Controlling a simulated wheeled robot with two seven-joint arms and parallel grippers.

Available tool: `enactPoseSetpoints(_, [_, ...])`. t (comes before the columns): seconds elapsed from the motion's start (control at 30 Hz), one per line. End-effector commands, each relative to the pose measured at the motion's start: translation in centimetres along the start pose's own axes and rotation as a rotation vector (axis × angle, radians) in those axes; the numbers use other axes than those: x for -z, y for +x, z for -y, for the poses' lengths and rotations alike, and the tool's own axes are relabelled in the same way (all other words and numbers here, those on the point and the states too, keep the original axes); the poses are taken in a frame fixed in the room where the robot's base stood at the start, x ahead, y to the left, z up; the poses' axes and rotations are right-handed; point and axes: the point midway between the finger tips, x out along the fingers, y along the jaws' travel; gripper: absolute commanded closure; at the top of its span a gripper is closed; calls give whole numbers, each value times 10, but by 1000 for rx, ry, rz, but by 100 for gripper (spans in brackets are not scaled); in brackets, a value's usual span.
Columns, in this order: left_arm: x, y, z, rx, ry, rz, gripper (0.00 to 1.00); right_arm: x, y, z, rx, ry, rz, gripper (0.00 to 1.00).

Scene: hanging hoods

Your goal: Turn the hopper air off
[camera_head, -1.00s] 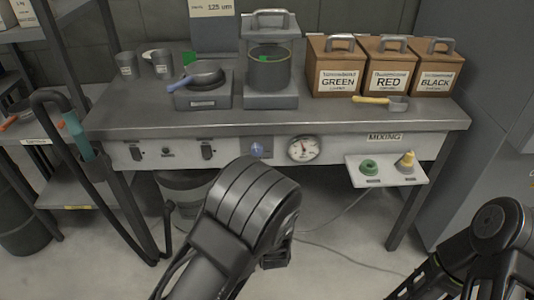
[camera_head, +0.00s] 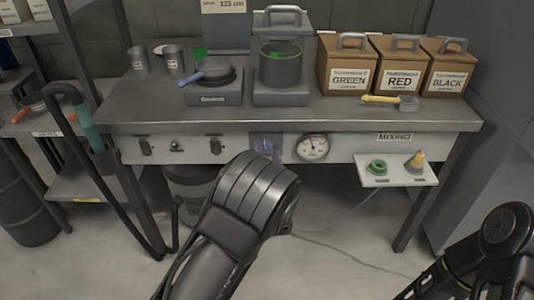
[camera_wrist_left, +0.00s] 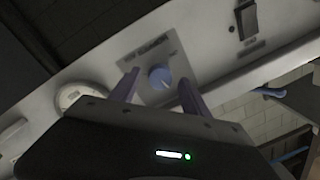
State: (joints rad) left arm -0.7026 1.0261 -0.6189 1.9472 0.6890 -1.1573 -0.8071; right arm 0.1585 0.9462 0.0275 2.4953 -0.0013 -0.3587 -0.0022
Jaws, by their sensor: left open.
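A round blue knob (camera_head: 263,146) sits on the front panel of the bench, left of a white dial gauge (camera_head: 312,147). My left arm's wrist partly covers the knob from below. In the left wrist view the same blue knob (camera_wrist_left: 160,77) is on a grey plate with lettering too blurred to read. My left gripper (camera_wrist_left: 158,88) is open, its two dark fingers on either side of the knob. Nothing is held; I cannot tell whether a finger touches the knob. In the head view the left fingers are hidden behind my wrist.
Dark switches (camera_head: 215,144) line the panel to the left. A small shelf (camera_head: 398,178) with green and yellow controls juts out at right. A bucket (camera_head: 189,188) stands below. A black hose (camera_head: 95,150) with a teal part hangs at left.

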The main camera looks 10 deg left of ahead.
Motion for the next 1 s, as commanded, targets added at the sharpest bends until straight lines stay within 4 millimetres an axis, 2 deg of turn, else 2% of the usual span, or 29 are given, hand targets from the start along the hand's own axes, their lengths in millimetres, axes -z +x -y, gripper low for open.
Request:
enactPoseSetpoints(0.3, [0,3,0,-1,1,1,46,0,0,0,0,0,0,64])
enactPoseSetpoints(0.9, [0,3,0,-1,1,1,95,0,0,0,0,0,0,64])
enactPoseSetpoints(1.0, [0,3,0,-1,1,1,100,0,0,0,0,0,0,64])
